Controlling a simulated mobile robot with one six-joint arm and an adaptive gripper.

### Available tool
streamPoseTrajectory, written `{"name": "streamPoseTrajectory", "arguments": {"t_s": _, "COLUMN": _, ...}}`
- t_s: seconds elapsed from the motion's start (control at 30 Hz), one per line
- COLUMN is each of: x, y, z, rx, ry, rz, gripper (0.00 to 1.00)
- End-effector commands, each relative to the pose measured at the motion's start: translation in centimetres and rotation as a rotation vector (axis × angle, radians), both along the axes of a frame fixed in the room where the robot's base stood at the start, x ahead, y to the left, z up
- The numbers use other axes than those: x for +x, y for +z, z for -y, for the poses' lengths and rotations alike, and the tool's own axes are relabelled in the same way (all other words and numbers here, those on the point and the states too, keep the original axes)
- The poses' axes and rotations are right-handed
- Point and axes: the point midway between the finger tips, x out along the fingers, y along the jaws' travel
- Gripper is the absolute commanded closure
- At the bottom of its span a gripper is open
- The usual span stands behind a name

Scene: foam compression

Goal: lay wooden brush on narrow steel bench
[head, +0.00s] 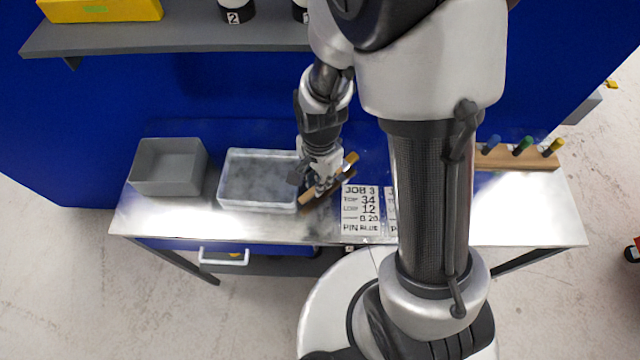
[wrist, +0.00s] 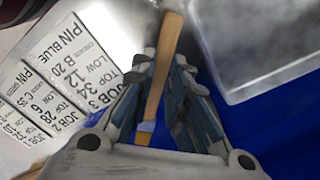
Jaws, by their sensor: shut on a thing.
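The wooden brush (head: 351,158) is in my gripper (head: 324,182), above the middle of the narrow steel bench (head: 520,212). In the head view it slants from lower left to upper right, and the gripper hides its middle. In the wrist view the brush's tan wood (wrist: 158,82) runs between the two fingers of my gripper (wrist: 165,66), which are shut on it. I cannot tell whether the brush touches the bench.
A translucent tray (head: 225,182) stands just left of the gripper, with a grey bin (head: 168,168) beyond it. Job cards (head: 361,211) lie to the right. A wooden block with coloured pegs (head: 518,160) is at the far right. A shelf (head: 170,38) hangs above.

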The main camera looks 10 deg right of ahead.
Motion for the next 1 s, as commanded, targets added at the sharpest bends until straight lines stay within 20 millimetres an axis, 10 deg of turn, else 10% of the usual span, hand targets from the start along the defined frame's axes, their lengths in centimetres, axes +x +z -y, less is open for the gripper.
{"name": "streamPoseTrajectory", "arguments": {"t_s": 0.53, "x": 0.0, "y": -3.0, "z": 0.0, "rx": 0.0, "ry": 0.0, "rz": -0.001, "gripper": 1.0}}
{"name": "streamPoseTrajectory", "arguments": {"t_s": 0.6, "x": 0.0, "y": -2.9, "z": 0.0, "rx": 0.0, "ry": 0.0, "rz": -0.001, "gripper": 0.81}}
{"name": "streamPoseTrajectory", "arguments": {"t_s": 1.0, "x": 0.0, "y": -2.8, "z": 0.0, "rx": 0.0, "ry": 0.0, "rz": -0.001, "gripper": 0.65}}
